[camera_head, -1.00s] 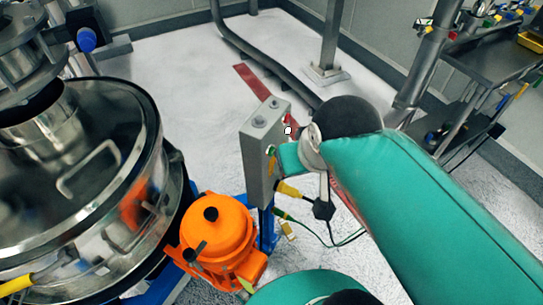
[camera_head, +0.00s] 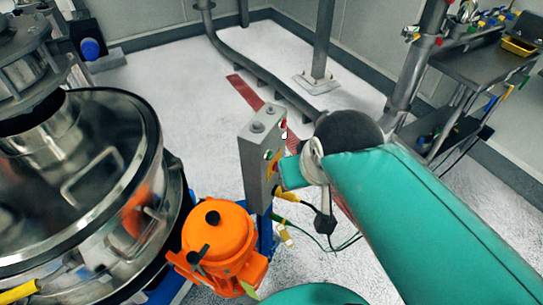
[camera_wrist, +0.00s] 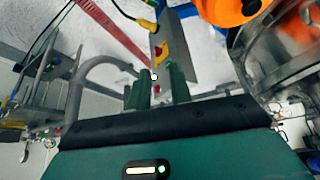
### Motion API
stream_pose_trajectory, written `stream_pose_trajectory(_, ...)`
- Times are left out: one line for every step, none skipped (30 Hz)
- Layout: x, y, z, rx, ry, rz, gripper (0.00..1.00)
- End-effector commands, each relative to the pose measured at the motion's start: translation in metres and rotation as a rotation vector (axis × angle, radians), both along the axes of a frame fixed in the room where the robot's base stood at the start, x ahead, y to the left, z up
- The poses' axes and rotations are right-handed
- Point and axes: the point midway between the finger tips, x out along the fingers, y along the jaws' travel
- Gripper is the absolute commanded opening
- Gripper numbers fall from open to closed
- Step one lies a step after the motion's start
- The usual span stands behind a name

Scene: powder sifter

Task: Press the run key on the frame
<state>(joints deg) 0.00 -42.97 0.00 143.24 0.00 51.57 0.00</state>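The grey control box (camera_head: 255,165) stands upright on a blue post beside the orange motor, in the middle of the head view. It also shows in the wrist view (camera_wrist: 178,55), with a yellow patch bearing a red button (camera_wrist: 157,50). A small pale round spot (camera_head: 267,155) sits on its face in the head view. I cannot tell which control is the run key.
An orange motor (camera_head: 218,240) stands just left of the post. A large steel sifter drum (camera_head: 110,180) fills the left. Yellow-ended cables (camera_head: 287,196) hang below the box. A steel shelf (camera_head: 480,65) stands at the back right.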

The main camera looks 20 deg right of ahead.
Motion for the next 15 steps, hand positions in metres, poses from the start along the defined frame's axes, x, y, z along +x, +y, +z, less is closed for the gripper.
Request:
stream_pose_trajectory(0.0, 0.0, -0.0001, 0.0, 0.0, 0.0, 0.11)
stream_pose_trajectory(0.0, 0.0, -0.0001, 0.0, 0.0, 0.0, 0.05)
stream_pose_trajectory(0.0, 0.0, -0.0001, 0.0, 0.0, 0.0, 0.0)
stream_pose_trajectory(0.0, 0.0, 0.0, 0.0, 0.0, 0.0, 0.0)
stream_pose_trajectory(0.0, 0.0, 0.0, 0.0, 0.0, 0.0, 0.0)
stream_pose_trajectory(0.0, 0.0, 0.0, 0.0, 0.0, 0.0, 0.0)
stream_pose_trajectory(0.0, 0.0, 0.0, 0.0, 0.0, 0.0, 0.0)
stream_pose_trajectory(0.0, 0.0, 0.0, 0.0, 0.0, 0.0, 0.0)
stream_pose_trajectory(0.0, 0.0, -0.0001, 0.0, 0.0, 0.0, 0.0)
stream_pose_trajectory(0.0, 0.0, -0.0001, 0.0, 0.0, 0.0, 0.0)
stream_pose_trajectory(0.0, 0.0, -0.0001, 0.0, 0.0, 0.0, 0.0)
stream_pose_trajectory(0.0, 0.0, 0.0, 0.0, 0.0, 0.0, 0.0)
stream_pose_trajectory(0.0, 0.0, 0.0, 0.0, 0.0, 0.0, 0.0)
stream_pose_trajectory(0.0, 0.0, 0.0, 0.0, 0.0, 0.0, 0.0)
stream_pose_trajectory(0.0, 0.0, 0.0, 0.0, 0.0, 0.0, 0.0)
